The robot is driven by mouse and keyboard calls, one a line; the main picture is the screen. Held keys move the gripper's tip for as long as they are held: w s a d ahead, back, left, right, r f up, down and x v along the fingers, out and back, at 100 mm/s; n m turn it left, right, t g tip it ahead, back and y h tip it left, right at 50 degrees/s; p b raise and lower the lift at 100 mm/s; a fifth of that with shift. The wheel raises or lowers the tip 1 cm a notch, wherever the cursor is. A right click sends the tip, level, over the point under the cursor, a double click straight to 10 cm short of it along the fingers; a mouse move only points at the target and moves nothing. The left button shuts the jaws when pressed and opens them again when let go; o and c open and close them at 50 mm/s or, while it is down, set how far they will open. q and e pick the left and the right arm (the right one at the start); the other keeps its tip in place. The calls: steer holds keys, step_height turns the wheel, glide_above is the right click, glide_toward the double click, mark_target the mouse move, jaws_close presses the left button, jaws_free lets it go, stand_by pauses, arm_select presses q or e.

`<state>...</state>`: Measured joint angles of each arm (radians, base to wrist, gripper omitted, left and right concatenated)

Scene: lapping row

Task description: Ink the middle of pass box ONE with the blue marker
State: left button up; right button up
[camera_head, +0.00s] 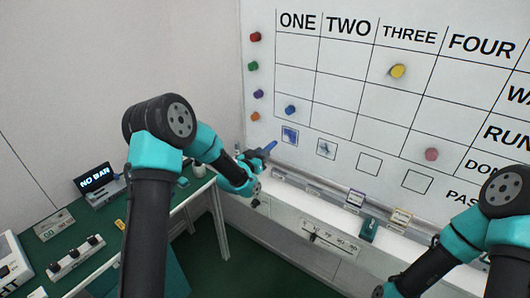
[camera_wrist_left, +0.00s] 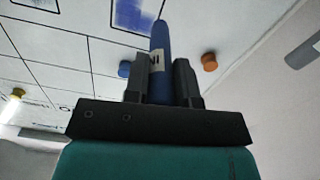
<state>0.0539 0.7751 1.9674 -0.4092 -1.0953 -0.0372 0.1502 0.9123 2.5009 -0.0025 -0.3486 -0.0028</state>
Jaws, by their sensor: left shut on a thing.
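My left gripper (camera_head: 249,163) is shut on the blue marker (camera_head: 264,150) in front of the whiteboard's lower left. In the left wrist view the blue marker (camera_wrist_left: 160,45) stands between the two fingers (camera_wrist_left: 161,75), its far end pointing at the board. Pass box ONE (camera_head: 290,135) is the small square below the ONE column, with blue ink inside. In the left wrist view a blue-inked box (camera_wrist_left: 131,14) lies just left of the marker's end. Whether the tip touches the board is unclear. My right arm is at lower right; its gripper is barely in view at the bottom edge (camera_head: 380,292).
Pass box TWO (camera_head: 326,149) also has blue marks; the boxes (camera_head: 368,164) (camera_head: 417,181) further right are empty. Coloured magnets (camera_head: 255,37) line the board's left edge. A tray (camera_head: 310,188) runs below the board. A green-topped bench (camera_head: 120,225) stands left.

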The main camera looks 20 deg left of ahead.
arm_select(q)
steer(key=shift+s+a, duration=0.15)
steer(key=shift+s, duration=0.3)
steer(key=shift+v, duration=1.5)
steer(key=shift+w, duration=0.15)
steer(key=shift+x, duration=3.35)
steer(key=shift+x, duration=1)
steer(key=shift+s+d, duration=0.25)
steer(key=shift+d, duration=0.4)
steer(key=shift+s+d, duration=0.25)
steer(key=shift+d, duration=0.4)
steer(key=shift+s+d, duration=0.25)
steer(key=shift+d, duration=0.4)
steer(key=shift+w, duration=0.1)
